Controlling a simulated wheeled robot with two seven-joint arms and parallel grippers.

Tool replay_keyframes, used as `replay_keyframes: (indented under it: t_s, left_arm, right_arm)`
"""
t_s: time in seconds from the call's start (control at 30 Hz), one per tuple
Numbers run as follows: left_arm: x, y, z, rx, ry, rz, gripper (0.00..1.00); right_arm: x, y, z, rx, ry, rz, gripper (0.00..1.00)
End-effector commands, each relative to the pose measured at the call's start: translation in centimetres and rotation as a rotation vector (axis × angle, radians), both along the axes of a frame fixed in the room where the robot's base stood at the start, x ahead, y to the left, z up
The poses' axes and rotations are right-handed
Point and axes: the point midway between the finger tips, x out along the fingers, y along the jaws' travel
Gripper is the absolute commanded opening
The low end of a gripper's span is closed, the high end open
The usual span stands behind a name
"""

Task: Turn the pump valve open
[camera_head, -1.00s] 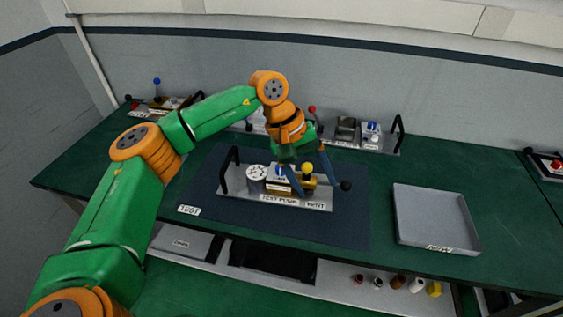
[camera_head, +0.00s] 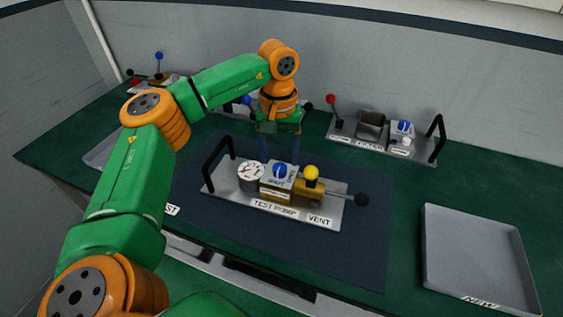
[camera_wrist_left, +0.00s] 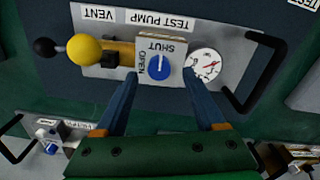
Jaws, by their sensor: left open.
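The test pump unit (camera_head: 215,190) lies on the dark mat with a round gauge (camera_head: 250,175), a brass body and a yellow ball (camera_head: 311,173). Its blue valve knob (camera_head: 280,170) sits on a plate marked SHUT and OPEN, and shows in the left wrist view (camera_wrist_left: 158,67) with a white pointer line near the SHUT side. My left gripper (camera_head: 279,157) points down just behind the knob, open and empty. In the left wrist view its two fingertips (camera_wrist_left: 160,76) stand on either side of the knob, apart from it. My right gripper is not in view.
A filter unit (camera_head: 345,138) with a red-tipped lever and black handle stands behind to the right. A grey tray (camera_head: 432,250) lies at the right. Another unit with a blue ball (camera_head: 159,55) is at the far left. The dark mat (camera_head: 350,255) is clear in front.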

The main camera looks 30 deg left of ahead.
Motion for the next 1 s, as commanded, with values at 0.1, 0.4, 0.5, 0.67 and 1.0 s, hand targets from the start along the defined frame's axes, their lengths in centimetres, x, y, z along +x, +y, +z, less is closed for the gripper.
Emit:
replay_keyframes:
  t_s: [0.1,0.4,0.5,0.67,1.0]
  left_arm:
    - [-0.1,0.0,-1.8,0.0,0.004,0.001,0.71]
    - [0.0,0.0,-3.1,0.0,-0.001,0.001,0.71]
    - [0.0,0.0,-3.1,0.0,-0.001,0.001,0.55]
    - [0.0,0.0,-3.1,0.0,-0.001,0.001,0.12]
    - [0.0,0.0,-3.1,0.0,-0.001,0.025,0.0]
  right_arm:
    - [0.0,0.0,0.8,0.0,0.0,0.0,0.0]
    - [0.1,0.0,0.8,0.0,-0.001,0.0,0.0]
    - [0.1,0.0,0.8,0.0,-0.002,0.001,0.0]
    - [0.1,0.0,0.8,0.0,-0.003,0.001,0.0]
    - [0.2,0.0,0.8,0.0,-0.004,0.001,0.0]
